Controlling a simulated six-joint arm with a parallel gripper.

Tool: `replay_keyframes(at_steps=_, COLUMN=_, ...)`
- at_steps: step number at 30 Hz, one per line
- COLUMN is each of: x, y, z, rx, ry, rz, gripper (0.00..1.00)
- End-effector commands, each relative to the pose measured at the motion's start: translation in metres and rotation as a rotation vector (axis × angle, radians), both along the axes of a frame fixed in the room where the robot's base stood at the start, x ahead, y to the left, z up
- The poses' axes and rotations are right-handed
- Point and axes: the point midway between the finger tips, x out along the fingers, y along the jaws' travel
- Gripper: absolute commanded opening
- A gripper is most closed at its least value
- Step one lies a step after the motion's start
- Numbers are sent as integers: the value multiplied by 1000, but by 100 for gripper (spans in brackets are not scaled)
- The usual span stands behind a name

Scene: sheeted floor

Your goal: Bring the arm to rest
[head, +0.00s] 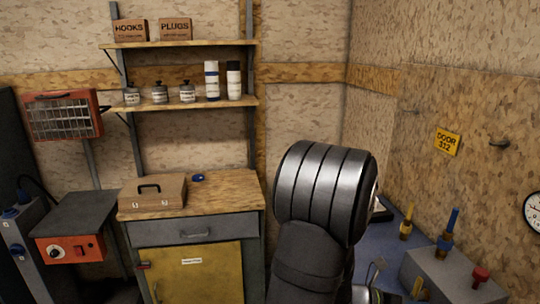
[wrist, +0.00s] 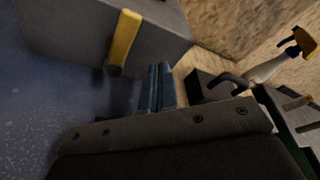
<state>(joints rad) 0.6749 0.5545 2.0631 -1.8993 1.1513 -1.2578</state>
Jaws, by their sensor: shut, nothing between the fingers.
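My gripper (wrist: 157,88) shows in the wrist view as two bluish fingers lying side by side, shut with nothing between them. A grey block (wrist: 75,30) with a yellow handle (wrist: 125,40) is beyond the fingers, up and to the left. The fingers appear apart from the handle. In the head view my dark, ribbed arm rises at the lower middle and hides part of the blue surface behind it. I cannot clearly make out the fingers there.
The blue surface (head: 382,236) carries a grey block (head: 455,275) with yellow-, blue- and red-topped fittings. A spray bottle (wrist: 285,55) is at the right in the wrist view. A cabinet (head: 190,232) with a wooden case (head: 153,192) stands left, below shelves (head: 180,106). A grey-topped box (head: 75,214) stands further left.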

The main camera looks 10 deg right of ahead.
Motion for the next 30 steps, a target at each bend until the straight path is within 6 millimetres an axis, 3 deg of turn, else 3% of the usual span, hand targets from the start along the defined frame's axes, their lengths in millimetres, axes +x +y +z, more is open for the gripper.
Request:
replay_keyframes(at_steps=26, x=39, y=25, z=33, rx=11, ry=665, rz=-41, gripper=0)
replay_keyframes(at_steps=30, x=47, y=39, z=36, rx=22, ry=751, rz=-51, gripper=0)
